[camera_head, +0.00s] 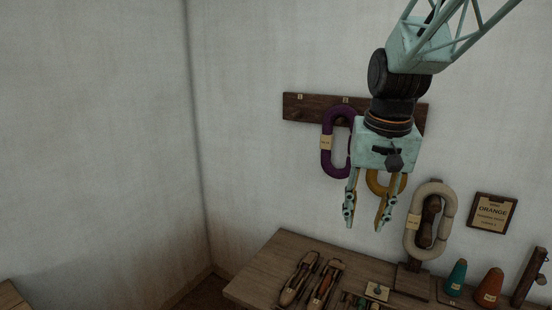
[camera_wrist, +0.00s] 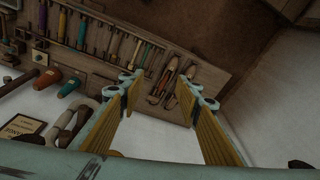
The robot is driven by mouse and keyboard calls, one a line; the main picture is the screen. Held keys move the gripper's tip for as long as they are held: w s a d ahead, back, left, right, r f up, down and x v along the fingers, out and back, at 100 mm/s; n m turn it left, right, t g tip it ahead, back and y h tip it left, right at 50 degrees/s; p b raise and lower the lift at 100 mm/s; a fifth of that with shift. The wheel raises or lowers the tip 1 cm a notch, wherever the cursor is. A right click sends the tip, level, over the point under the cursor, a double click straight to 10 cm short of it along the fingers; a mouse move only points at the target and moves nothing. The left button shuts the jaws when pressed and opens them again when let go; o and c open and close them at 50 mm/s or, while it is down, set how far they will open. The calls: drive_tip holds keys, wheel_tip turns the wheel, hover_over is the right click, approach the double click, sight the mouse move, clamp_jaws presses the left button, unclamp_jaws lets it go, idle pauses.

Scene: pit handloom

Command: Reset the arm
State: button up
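My gripper (camera_head: 366,219) hangs from the pale green arm in front of the wall, fingers pointing down. Its two fingers are spread apart with nothing between them. In the wrist view my gripper (camera_wrist: 163,92) shows two fingers with yellow inner pads and a wide gap. Behind it in the head view, a purple skein (camera_head: 328,155) and a yellow skein (camera_head: 374,184) hang on the wall rack, partly hidden by the gripper.
A wooden bench (camera_head: 262,272) below holds shuttles (camera_head: 324,284), a teal cone (camera_head: 456,278) and an orange cone (camera_head: 490,286). A cream skein (camera_head: 413,238) hangs on a stand at its back. An "ORANGE" sign (camera_head: 493,212) is on the wall.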

drive_tip(key=s+r+n+t, duration=0.1)
drive_tip(key=s+r, duration=0.1)
drive_tip(key=s, duration=1.4)
drive_tip(key=s+r+n, duration=0.1)
drive_tip(key=s+r, duration=0.1)
drive_tip(key=s, duration=1.4)
drive_tip(key=shift+t, duration=0.4)
drive_tip(key=shift+c, duration=0.4)
